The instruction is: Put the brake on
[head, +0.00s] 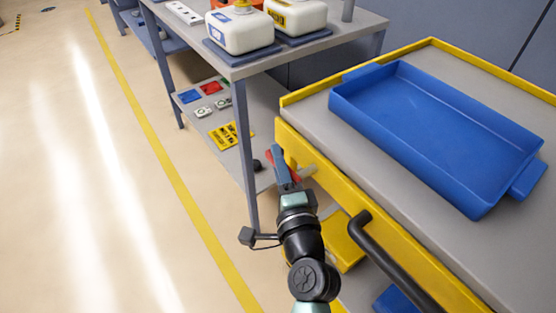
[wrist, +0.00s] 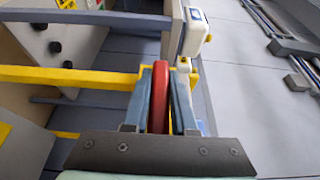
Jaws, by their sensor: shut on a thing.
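The yellow cart (head: 432,262) has a grey top and stands at the right of the head view. A red brake lever (head: 295,162) is at its near left corner, partly hidden by my gripper. My gripper (head: 285,165) has blue fingers and reaches to this corner. In the wrist view the red lever (wrist: 160,92) lies lengthwise between the two fingers, and they are shut on it. A yellow cart rail (wrist: 70,76) crosses behind it. How far the lever is turned is hard to tell.
A blue tray (head: 440,135) rests on the cart top, and a black handle (head: 395,262) sticks out from its side. A grey workbench (head: 240,70) with white jugs (head: 240,32) stands beside the cart, its leg close to my arm. The floor at left is clear.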

